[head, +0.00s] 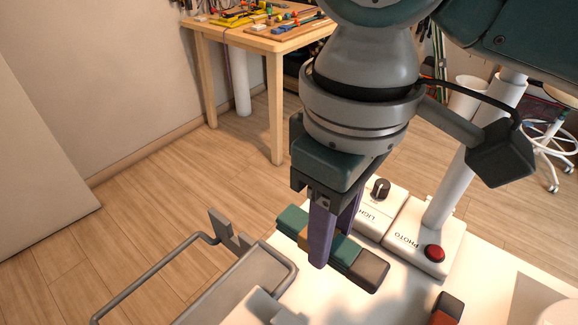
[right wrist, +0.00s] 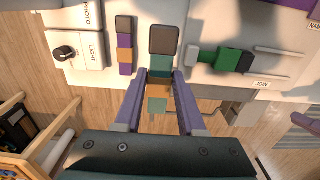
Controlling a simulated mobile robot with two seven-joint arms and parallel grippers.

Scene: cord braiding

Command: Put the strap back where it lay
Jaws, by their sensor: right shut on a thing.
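The strap (head: 345,254) is a teal bar with an orange-brown band and a dark grey end. My right gripper (head: 333,237) points down with its purple fingers shut on it around the middle. In the right wrist view the strap (right wrist: 160,64) runs between the fingertips (right wrist: 160,82), dark end toward the table. It is at the white table's edge; I cannot tell whether it touches the top. A purple piece at the right edge of the right wrist view may be a finger of my left gripper (right wrist: 303,122); its jaws are not clear.
A LIGHT box with a black knob (head: 380,189) and a PHOTO box with a red button (head: 433,252) stand just beyond the strap. A purple and orange strap (right wrist: 124,42) lies nearby. A green piece (right wrist: 205,58) sits by JOIN. A grey-railed tray (head: 225,290) is at the left.

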